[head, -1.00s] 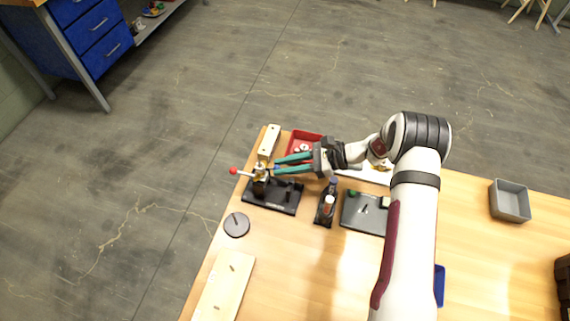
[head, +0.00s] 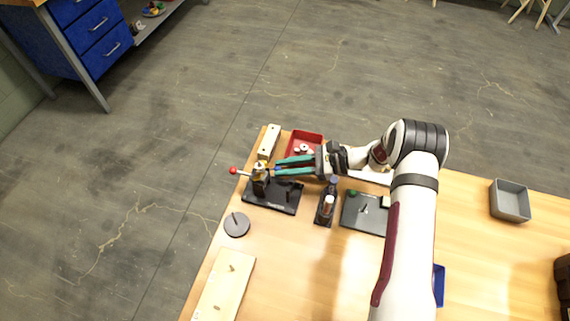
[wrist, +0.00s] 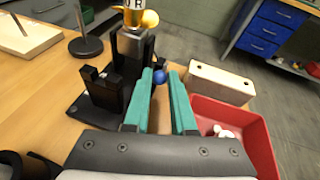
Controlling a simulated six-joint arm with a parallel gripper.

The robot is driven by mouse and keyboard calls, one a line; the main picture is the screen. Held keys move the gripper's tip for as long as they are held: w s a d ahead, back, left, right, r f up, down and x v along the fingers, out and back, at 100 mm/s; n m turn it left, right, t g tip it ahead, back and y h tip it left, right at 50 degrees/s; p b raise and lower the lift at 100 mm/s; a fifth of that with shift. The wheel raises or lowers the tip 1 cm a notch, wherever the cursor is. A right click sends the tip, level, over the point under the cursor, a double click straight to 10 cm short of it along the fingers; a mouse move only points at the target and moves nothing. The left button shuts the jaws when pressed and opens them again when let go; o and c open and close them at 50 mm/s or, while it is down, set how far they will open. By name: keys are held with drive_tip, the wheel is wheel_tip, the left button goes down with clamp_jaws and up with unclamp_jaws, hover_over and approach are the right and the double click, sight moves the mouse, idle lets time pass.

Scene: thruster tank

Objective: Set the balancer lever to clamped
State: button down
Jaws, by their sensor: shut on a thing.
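The balancer has a black base (head: 283,199) near the table's far left corner, with an upright post and a brass-coloured part (head: 260,168) on top. A rod with a red ball (head: 233,171) sticks out to its left. In the wrist view I see the base (wrist: 86,116), the yellow part (wrist: 150,18) and a blue ball knob (wrist: 160,77). My gripper (head: 277,168) reaches in from the right with two green fingers. In the wrist view the fingers (wrist: 161,72) are shut on the blue knob between their tips. The red ball is not visible there.
A red tray (head: 318,137) with small white parts and a pale block (head: 269,142) stand behind the balancer. A dark bottle (head: 332,188) and a grey tray (head: 355,220) are to the right. A grey disc with a peg (head: 236,225) and a wooden board (head: 226,285) lie nearer.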

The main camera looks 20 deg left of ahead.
drive_tip(key=c, duration=1)
unclamp_jaws()
drive_tip(key=v, duration=1.6)
drive_tip(key=shift+f, duration=0.2)
